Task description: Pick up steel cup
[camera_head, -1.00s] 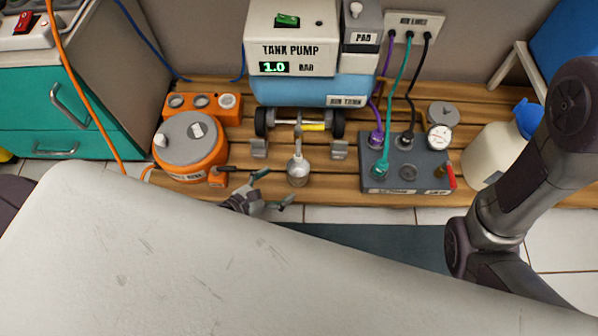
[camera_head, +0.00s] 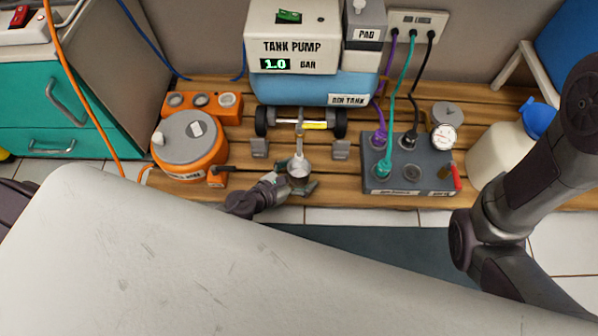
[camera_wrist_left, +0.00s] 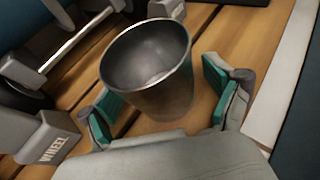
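The steel cup (camera_head: 298,177) stands upright on the wooden slatted bench in front of the tank pump's wheels. In the left wrist view the cup (camera_wrist_left: 150,72) is large and looks empty, with its open rim facing up. My left gripper (camera_head: 297,182) is at the cup, reaching in from the left. In the wrist view its green-padded fingers (camera_wrist_left: 160,108) are spread on either side of the cup, with visible gaps, so it is open. My right gripper is not in view; only my right arm shows at the right.
The tank pump (camera_head: 294,52) stands behind the cup, with grey wheel chocks (camera_head: 259,147) close by. An orange round container (camera_head: 190,143) is on the left. A grey box with hoses (camera_head: 408,170) is on the right. A pale padded surface (camera_head: 200,270) fills the foreground.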

